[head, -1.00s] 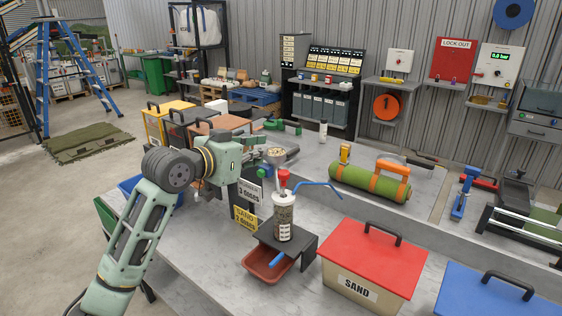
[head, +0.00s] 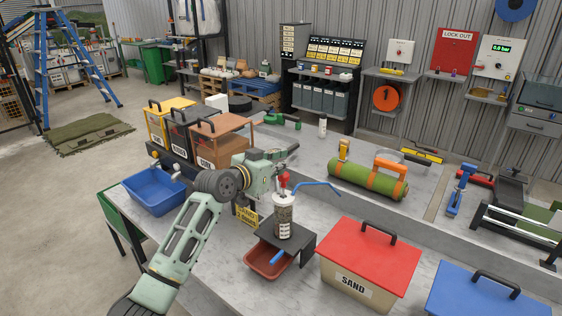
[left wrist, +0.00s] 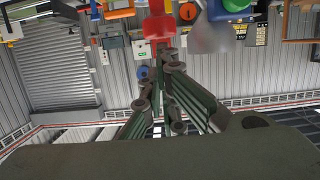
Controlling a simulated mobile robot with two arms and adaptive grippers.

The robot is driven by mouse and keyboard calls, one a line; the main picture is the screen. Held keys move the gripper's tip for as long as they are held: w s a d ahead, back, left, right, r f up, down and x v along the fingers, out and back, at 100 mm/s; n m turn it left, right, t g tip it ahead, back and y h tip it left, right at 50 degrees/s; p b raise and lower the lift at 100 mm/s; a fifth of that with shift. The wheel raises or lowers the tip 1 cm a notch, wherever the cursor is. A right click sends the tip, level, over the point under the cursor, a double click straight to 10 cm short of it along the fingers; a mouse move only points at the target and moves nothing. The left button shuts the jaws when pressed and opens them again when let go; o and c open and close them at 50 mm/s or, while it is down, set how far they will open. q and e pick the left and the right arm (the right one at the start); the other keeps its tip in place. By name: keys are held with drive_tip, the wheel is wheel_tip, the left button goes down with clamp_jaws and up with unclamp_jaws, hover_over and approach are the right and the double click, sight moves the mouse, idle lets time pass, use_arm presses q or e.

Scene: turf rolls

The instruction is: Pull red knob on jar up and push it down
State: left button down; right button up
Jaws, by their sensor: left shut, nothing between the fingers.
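The jar (head: 284,219) is a grey speckled cylinder with a white label and a pale lid, upright on a black stand (head: 301,242). Its red knob (head: 284,181) sits at the top, and a bent blue rod (head: 318,185) reaches right from there. My left gripper is beside and behind the knob in the head view, partly hidden by its own wrist. In the left wrist view my left gripper (left wrist: 166,62) is shut and empty, with the red knob (left wrist: 158,27) just past its fingertips. I cannot tell whether they touch. My right gripper is not in view.
A red-brown tray (head: 268,263) is under the stand. A red-lidded sand box (head: 368,262) and a blue-lidded box (head: 480,293) stand to the right. A green roll with orange straps (head: 367,181) lies behind. A blue bin (head: 153,191) is at the left.

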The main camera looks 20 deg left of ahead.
sight(283, 180)
use_arm(q)
drive_tip(key=shift+f, duration=0.1)
wheel_tip(283, 180, down, 3)
drive_tip(key=shift+f+b, duration=0.1)
drive_tip(key=shift+b, duration=1.15)
